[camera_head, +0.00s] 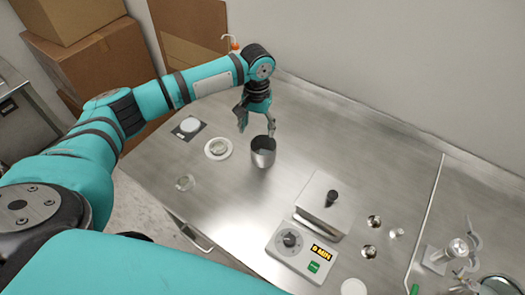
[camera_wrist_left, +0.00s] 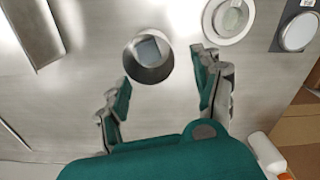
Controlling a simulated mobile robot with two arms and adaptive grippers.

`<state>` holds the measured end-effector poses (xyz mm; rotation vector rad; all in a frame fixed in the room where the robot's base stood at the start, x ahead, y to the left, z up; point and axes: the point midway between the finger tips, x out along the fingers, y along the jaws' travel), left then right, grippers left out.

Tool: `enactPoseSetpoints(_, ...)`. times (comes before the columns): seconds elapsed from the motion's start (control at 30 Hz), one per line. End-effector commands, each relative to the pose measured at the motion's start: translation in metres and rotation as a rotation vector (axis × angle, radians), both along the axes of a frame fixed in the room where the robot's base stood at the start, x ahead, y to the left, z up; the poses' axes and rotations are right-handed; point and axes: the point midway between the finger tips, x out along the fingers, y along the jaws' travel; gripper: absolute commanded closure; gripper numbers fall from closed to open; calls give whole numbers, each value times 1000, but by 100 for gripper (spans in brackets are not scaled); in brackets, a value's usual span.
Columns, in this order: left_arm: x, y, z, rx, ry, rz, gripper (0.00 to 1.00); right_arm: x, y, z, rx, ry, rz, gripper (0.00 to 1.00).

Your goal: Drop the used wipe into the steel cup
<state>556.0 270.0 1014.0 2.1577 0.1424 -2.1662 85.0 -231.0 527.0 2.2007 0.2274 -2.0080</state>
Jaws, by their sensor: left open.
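The steel cup (camera_head: 263,158) stands upright on the steel bench, and it also shows in the left wrist view (camera_wrist_left: 150,74). A flat grey-blue square (camera_wrist_left: 148,48), which looks like the wipe, lies inside the cup. My left gripper (camera_head: 256,128) is above and just behind the cup, fingers pointing down. In the left wrist view its fingers (camera_wrist_left: 164,75) are spread apart with nothing between them, and the cup is just beyond the tips. My right gripper is not in view.
A white dish (camera_head: 218,153) and a small device with a round white top (camera_head: 188,127) stand left of the cup. A lidded steel box (camera_head: 312,207) and a control panel (camera_head: 290,262) are at the front right. A bottle with an orange top (camera_head: 233,43) is behind my arm.

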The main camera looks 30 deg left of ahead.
Motion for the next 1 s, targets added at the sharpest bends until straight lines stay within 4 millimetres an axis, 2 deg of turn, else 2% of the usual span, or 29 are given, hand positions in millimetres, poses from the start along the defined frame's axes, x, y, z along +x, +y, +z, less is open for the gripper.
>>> enactPoseSetpoints(0.17, 1, -1, 17, -2, -4, 0, 33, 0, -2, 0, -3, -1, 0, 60)
enactPoseSetpoints(0.5, 2, -1, 87, -1, -4, 0, 33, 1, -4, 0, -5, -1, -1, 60)
enactPoseSetpoints(0.6, 1, -1, 103, -1, -3, 0, 33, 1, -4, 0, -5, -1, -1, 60)
enactPoseSetpoints(0.8, 1, -1, 118, -1, -1, 0, 33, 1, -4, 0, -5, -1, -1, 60)
enactPoseSetpoints(1.0, 1, -1, 120, -1, 0, 0, 33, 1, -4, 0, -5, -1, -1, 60)
